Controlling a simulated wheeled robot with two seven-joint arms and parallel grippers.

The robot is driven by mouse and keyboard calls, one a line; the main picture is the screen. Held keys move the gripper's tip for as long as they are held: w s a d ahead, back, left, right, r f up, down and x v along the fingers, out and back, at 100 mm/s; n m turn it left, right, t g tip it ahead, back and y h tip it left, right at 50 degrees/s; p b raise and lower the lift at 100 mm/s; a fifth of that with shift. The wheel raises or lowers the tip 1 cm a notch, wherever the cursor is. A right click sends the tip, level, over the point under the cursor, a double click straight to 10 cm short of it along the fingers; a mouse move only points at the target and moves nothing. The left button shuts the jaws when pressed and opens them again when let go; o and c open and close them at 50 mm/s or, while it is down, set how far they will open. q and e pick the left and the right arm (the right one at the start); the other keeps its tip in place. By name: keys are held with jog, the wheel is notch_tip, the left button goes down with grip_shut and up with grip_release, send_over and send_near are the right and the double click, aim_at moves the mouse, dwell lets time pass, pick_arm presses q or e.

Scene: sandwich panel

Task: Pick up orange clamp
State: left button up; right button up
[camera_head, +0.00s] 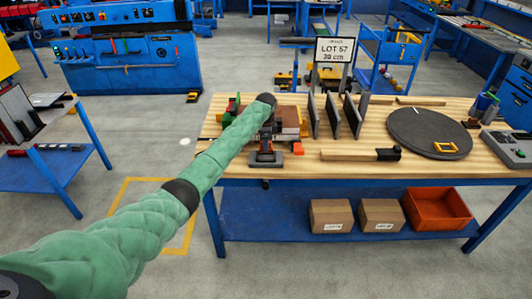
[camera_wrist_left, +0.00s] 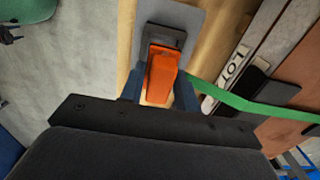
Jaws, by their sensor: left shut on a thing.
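The orange clamp (camera_wrist_left: 163,75) shows in the left wrist view, with a dark mount and a grey plate (camera_wrist_left: 190,20) beyond it. My left gripper (camera_wrist_left: 160,90) is shut on it, with one dark blue finger on each side. In the head view my green-sleeved left arm reaches over the workbench's left part, and the left gripper (camera_head: 267,134) is above a small grey base (camera_head: 265,159). The clamp there is mostly hidden by the arm and gripper. I cannot tell whether the clamp is clear of the bench. My right gripper is not in view.
Behind and right of the gripper are a brown block stack (camera_head: 289,122) and upright dark panels (camera_head: 332,115). A green strap (camera_wrist_left: 250,106) runs close by. A wooden-handled tool (camera_head: 350,155) and a round grey disc (camera_head: 429,132) lie further right. A small orange piece (camera_head: 298,148) is nearby.

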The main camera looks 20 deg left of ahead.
pick_arm(q)
jog(key=s+d+r, duration=0.6)
jog(key=d+r, duration=0.4)
jog(key=r, duration=0.2)
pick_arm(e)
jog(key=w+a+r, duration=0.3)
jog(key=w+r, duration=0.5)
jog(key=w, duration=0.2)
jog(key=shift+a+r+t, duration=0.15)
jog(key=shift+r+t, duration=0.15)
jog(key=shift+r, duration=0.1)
